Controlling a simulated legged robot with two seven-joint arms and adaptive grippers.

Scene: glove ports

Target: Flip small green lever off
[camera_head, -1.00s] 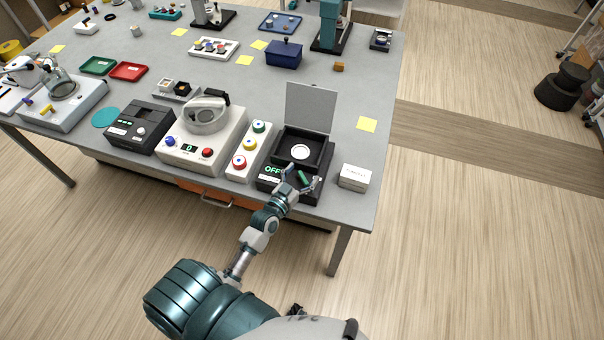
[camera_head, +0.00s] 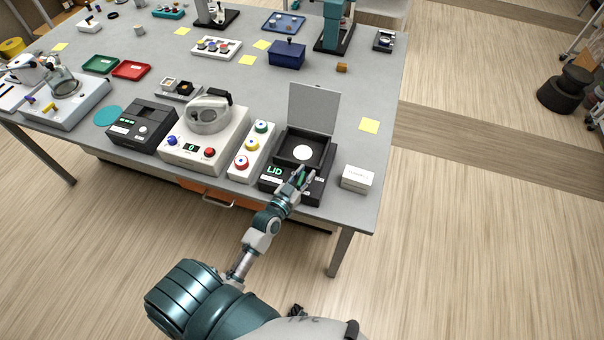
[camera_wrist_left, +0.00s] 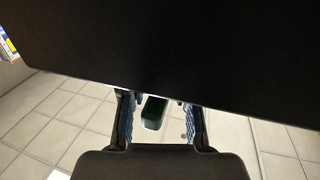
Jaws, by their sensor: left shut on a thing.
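The small green lever (camera_head: 302,177) stands on the front of a black device (camera_head: 313,190) with its grey lid (camera_head: 313,108) raised. The device's display (camera_head: 274,170) reads LID in green. My left gripper (camera_head: 299,181) is at the lever, its fingers shut around it and partly hiding it. In the left wrist view, the dark green lever (camera_wrist_left: 153,112) shows between the two fingers of my left gripper (camera_wrist_left: 160,118). The dark mass across the top hides the rest there. My right gripper is not in view.
A white box (camera_head: 357,178) stands just right of the device. A white panel with coloured buttons (camera_head: 250,152) and a white machine with a round lid (camera_head: 207,138) stand to its left. The table's front edge is close below.

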